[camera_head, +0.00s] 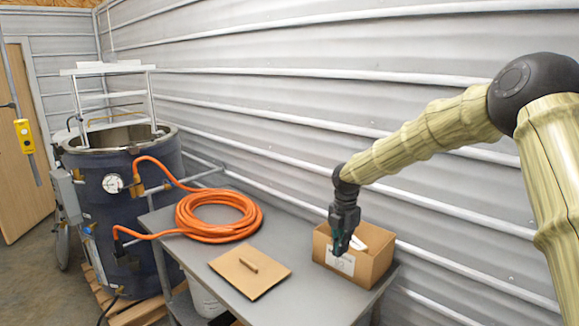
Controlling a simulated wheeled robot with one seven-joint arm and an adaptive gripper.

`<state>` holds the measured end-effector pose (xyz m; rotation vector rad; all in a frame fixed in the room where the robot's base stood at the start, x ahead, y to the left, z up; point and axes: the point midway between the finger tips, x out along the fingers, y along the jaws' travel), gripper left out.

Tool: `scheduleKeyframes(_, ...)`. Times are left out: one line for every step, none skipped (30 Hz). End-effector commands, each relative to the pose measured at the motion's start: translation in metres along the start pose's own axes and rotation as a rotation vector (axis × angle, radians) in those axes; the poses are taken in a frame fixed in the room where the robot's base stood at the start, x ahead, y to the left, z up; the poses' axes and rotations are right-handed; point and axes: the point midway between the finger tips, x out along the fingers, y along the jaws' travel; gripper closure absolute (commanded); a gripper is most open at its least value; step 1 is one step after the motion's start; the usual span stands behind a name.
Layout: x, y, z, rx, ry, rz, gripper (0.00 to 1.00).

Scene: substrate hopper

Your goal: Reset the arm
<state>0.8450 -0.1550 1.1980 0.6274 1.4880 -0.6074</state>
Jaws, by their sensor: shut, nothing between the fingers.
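My arm reaches in from the right side of the head view, with its links over the right end of the grey table (190,251). My gripper (341,248) hangs from the wrist, pointing down. Its fingers are shut and hold nothing. It is in front of or over the near left part of an open cardboard box (372,268); I cannot tell whether the fingertips touch the box. A white item (375,238) shows inside the box, partly hidden by my gripper and the box wall.
A flat brown board (235,281) with a small handle lies on the table. An orange hose coil (190,222) lies behind it and runs to a dark round hopper (105,215) at left. A corrugated wall (300,110) stands close behind the table.

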Motion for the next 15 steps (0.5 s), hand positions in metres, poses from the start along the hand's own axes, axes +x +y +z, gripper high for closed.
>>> scheduleKeyframes(0.009,-0.002,-0.004,0.017,0.007,0.000,1.00)
scheduleKeyframes(0.014,-0.002,-0.006,0.031,0.010,0.002,1.00)
scheduleKeyframes(0.021,-0.003,-0.009,0.048,0.014,0.004,1.00)
scheduleKeyframes(0.026,-0.004,-0.011,0.060,0.018,0.006,1.00)
scheduleKeyframes(0.033,-0.005,-0.014,0.074,0.022,0.007,1.00)
scheduleKeyframes(0.042,-0.006,-0.018,0.094,0.028,0.008,1.00)
scheduleKeyframes(0.048,-0.007,-0.021,0.111,0.032,0.011,1.00)
scheduleKeyframes(0.054,-0.009,-0.024,0.127,0.037,0.012,1.00)
scheduleKeyframes(0.064,-0.011,-0.028,0.153,0.044,0.014,1.00)
scheduleKeyframes(0.070,-0.013,-0.030,0.173,0.048,0.015,1.00)
scheduleKeyframes(0.078,-0.015,-0.034,0.193,0.054,0.017,1.00)
scheduleKeyframes(0.089,-0.018,-0.039,0.223,0.062,0.018,1.00)
scheduleKeyframes(0.098,-0.021,-0.044,0.249,0.069,0.019,1.00)
scheduleKeyframes(0.108,-0.024,-0.048,0.276,0.076,0.021,1.00)
scheduleKeyframes(0.122,-0.029,-0.056,0.317,0.086,0.021,1.00)
